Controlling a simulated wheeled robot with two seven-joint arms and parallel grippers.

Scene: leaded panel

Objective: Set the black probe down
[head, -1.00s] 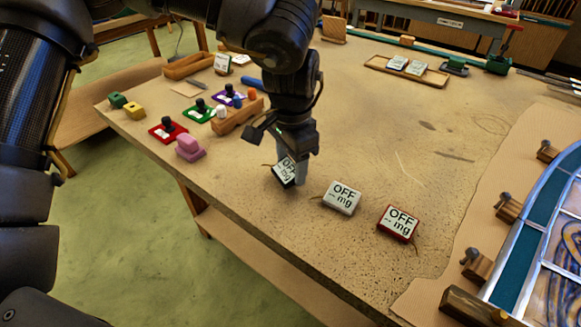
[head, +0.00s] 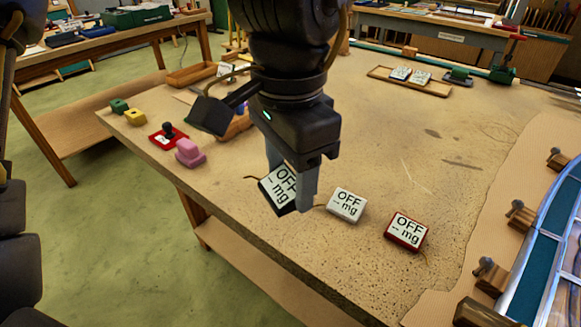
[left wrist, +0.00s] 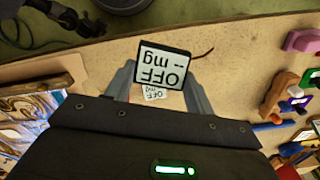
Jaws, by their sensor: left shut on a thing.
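The black probe (head: 273,196) is a small black-edged box with a white face reading "OFF -- mg". My left gripper (head: 292,190) is shut on it. In the left wrist view the probe (left wrist: 162,67) sits between the two fingers and looks much larger than the white probe (left wrist: 153,93) beyond it, so it appears held above the table. The white probe (head: 346,205) and a red probe (head: 406,231) lie on the table to the right of the gripper. My right gripper is not in view.
The worktable (head: 380,150) has free room in the middle. A pink block (head: 189,153), a red pad with a black knob (head: 168,136) and a yellow block (head: 135,117) stand near its left edge. A wooden tray (head: 436,86) is at the back, a leaded panel (head: 545,245) at right.

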